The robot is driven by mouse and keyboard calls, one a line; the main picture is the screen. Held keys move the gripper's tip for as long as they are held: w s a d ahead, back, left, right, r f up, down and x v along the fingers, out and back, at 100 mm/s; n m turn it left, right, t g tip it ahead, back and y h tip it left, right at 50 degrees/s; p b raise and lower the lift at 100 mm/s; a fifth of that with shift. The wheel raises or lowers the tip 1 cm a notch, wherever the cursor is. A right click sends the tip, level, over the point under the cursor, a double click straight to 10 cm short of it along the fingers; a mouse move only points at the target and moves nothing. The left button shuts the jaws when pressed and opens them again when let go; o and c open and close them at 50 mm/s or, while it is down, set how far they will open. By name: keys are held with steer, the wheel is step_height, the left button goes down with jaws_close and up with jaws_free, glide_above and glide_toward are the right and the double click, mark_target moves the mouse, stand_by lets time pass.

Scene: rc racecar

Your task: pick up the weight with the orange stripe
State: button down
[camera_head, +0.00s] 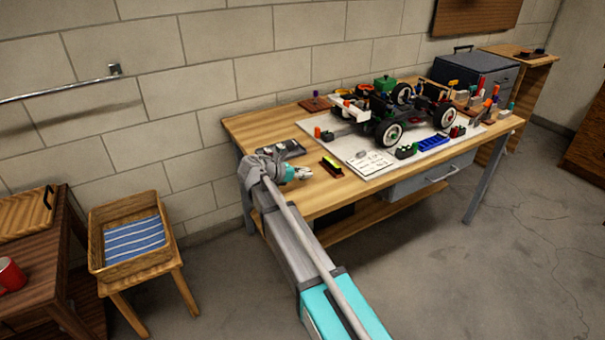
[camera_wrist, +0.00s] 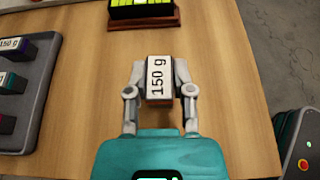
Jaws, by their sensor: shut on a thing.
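In the head view my gripper (camera_head: 304,173) is over the left end of the workbench, and the weight is too small to tell there. A grey tray (camera_wrist: 42,75) with other labelled weights lies to the left in the wrist view.
A dark block with a yellow-green face (camera_wrist: 142,10) stands beyond the gripper. The workbench (camera_head: 258,127) carries an RC car (camera_head: 385,108) and small parts on a white mat. Bare wood surrounds the gripper. A wicker basket (camera_head: 98,232) stands left of the bench.

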steer(key=s+d+r+p, duration=0.9)
steer(key=d+r, duration=0.1)
steer(key=shift+s, duration=0.4)
